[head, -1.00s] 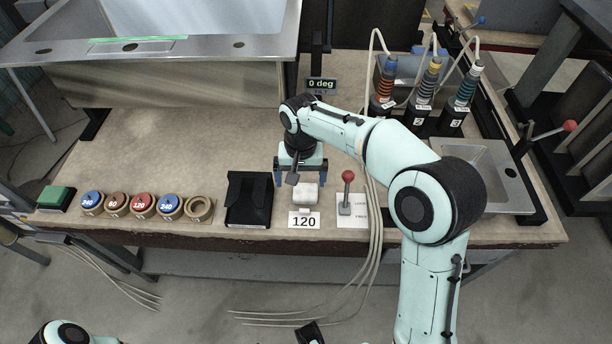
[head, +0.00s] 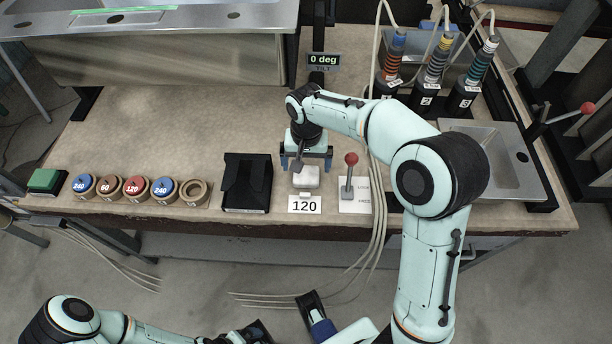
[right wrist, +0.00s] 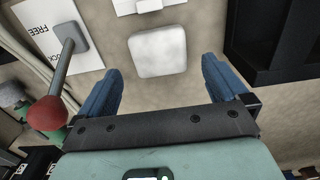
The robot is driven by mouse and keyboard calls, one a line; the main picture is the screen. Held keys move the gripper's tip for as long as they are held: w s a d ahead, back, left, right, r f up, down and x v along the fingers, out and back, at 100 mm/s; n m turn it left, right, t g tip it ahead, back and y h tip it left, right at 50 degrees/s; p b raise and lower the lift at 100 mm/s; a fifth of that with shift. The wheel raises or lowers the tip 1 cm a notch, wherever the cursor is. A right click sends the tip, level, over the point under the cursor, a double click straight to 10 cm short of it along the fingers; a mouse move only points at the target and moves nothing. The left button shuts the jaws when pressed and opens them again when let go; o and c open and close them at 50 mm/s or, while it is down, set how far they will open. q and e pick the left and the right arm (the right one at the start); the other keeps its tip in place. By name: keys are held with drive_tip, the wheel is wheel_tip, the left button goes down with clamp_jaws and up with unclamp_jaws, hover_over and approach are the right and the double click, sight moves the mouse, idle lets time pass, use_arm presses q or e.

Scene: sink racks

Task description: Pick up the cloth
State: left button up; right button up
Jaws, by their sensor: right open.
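The cloth (head: 307,178) shows as a small white rounded pad on the bench, just behind the card marked 120. It also shows in the right wrist view (right wrist: 158,52), between and a little beyond the blue fingertips. My right gripper (head: 306,163) is open and empty, with its fingers spread wider than the cloth and apart from it. The height of the fingertips above the bench is hard to tell. My left gripper (head: 318,318) shows only in part at the bottom edge, away from the bench; its jaw opening cannot be made out.
A red-knobbed lever (head: 350,175) stands close to the right of the cloth. Three coiled tools (head: 430,75) stand at the back right.

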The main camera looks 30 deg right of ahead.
sight(306, 174)
drive_tip(key=f, duration=0.4)
drive_tip(key=shift+s+a+f+b, duration=0.1)
drive_tip(key=shift+s+a+b, duration=0.05)
drive_tip(key=shift+s+b, duration=0.15)
use_arm(q)
drive_tip(key=shift+w+f, duration=0.15)
drive_tip(key=shift+f, duration=0.2)
use_arm(e)
drive_tip(key=c, duration=1.1)
drive_tip(key=shift+c, duration=0.2)
